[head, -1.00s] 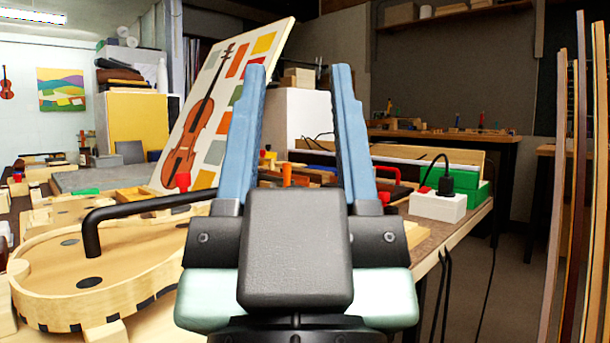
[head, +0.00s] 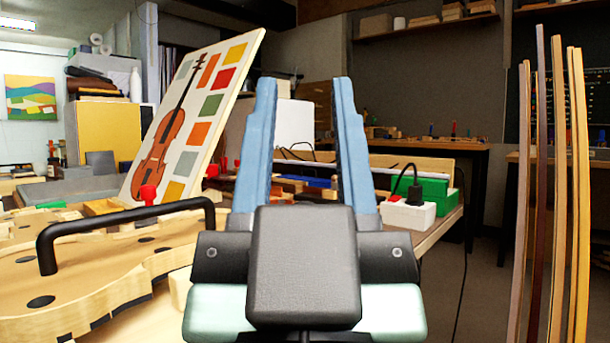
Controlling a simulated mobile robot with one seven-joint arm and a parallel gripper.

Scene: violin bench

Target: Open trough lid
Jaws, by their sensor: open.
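My gripper (head: 310,150) is in the middle of the view, with two blue fingers spread apart and pointing up and away. Nothing is between the fingers. I cannot clearly make out which thing is the trough lid. A black bar handle (head: 130,222) stands left of my gripper, above a pale violin-shaped wooden form (head: 90,285) with dark round holes. What the handle is fixed to is not clear. A long pale wooden board (head: 425,164) runs along the back of the bench, beyond my gripper. My gripper hides part of the bench.
A white power box (head: 408,214) with a black plug and a green box (head: 432,190) stand near the bench's right edge. A tilted violin colour chart (head: 195,115) stands behind the form. Upright wood strips (head: 540,200) stand at the right. Floor shows between bench and strips.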

